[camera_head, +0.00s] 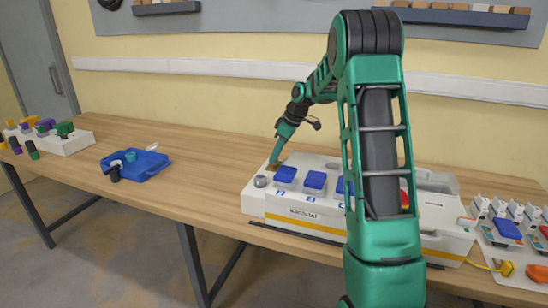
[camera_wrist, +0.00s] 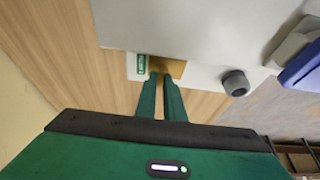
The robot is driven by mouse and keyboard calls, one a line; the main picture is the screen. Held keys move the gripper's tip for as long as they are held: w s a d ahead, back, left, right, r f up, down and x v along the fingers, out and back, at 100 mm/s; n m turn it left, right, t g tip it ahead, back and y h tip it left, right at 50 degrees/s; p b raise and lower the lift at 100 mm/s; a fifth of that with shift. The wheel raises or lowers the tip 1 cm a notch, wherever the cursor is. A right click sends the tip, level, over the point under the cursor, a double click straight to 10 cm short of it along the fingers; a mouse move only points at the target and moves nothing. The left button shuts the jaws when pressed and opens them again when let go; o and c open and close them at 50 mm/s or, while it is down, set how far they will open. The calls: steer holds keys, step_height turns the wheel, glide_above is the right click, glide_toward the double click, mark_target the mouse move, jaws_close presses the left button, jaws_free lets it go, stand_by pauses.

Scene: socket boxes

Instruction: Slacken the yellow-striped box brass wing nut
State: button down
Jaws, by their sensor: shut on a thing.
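The white yellow-striped box (camera_head: 262,212) stands on the wooden table, with blue-covered sockets along its top. Its pale top fills the upper right of the wrist view (camera_wrist: 200,35). The brass wing nut (camera_head: 273,168) is at the box's far left corner. In the wrist view a brass-coloured patch (camera_wrist: 176,68) shows at the fingertips, mostly hidden by them. My gripper (camera_head: 276,158) points down at that corner. In the wrist view my gripper (camera_wrist: 163,80) has its two fingers close together on the wing nut.
A grey knob (camera_head: 260,181) sits beside the wing nut on the box, with a green label (camera_wrist: 141,64) on its other side. A blue tray (camera_head: 150,168) and another white box (camera_head: 70,145) stand to the left. A socket panel (camera_head: 510,255) lies at the right.

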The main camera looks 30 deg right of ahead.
steer(key=shift+w+d+r, duration=0.1)
steer(key=shift+w+r, duration=0.05)
steer(key=shift+r, duration=0.05)
steer(key=c, duration=1.9)
jaws_free()
steer(key=shift+o, duration=0.2)
steer(key=shift+f, duration=0.1)
steer(key=v, duration=1)
steer(key=shift+r, duration=0.3)
